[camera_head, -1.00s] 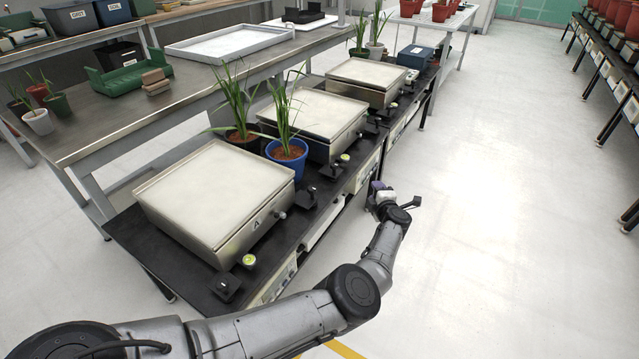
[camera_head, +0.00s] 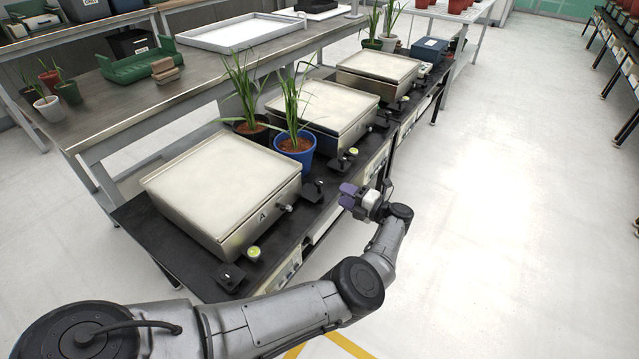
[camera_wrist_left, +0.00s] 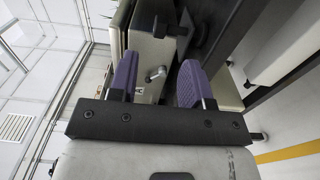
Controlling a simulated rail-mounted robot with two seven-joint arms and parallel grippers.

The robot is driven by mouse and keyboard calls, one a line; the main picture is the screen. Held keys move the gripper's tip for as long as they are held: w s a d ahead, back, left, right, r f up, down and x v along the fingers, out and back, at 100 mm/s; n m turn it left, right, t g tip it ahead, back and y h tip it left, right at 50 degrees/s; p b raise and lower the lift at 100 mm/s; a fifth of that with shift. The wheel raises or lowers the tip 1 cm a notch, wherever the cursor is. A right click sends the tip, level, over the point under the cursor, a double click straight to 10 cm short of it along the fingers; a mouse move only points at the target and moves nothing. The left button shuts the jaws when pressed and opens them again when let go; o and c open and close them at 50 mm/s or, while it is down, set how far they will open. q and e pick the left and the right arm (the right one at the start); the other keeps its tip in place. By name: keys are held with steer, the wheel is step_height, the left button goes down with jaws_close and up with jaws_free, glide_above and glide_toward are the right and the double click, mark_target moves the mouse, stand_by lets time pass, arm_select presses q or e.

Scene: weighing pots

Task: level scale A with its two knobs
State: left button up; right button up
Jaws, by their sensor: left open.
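Scale A (camera_head: 222,184) is a box with a pale top and metal sides at the front of the black bench, marked "A". A yellow-green round level (camera_head: 253,253) is near the left block. My left gripper (camera_head: 352,196) is open and empty, off the bench's front edge, its purple fingers towards the scale. In the left wrist view, a silver knob (camera_wrist_left: 156,74) shows beyond the open fingers, apart from them.
A blue pot with a plant (camera_head: 294,150) and a dark pot stand behind scale A's right side. Two more scales (camera_head: 325,108) (camera_head: 378,66) follow along the bench. The floor (camera_head: 480,200) to the right is clear.

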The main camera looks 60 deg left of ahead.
mark_target(319, 182)
arm_select(q)
steer(key=b+x, duration=0.1)
steer(key=x, duration=0.7)
steer(key=shift+a+f+b, duration=0.1)
steer(key=shift+a+b, duration=0.05)
steer(key=shift+b, duration=0.15)
steer(key=shift+s+a, duration=0.35)
steer(key=shift+a, duration=0.3)
steer(key=shift+c, duration=0.2)
jaws_close()
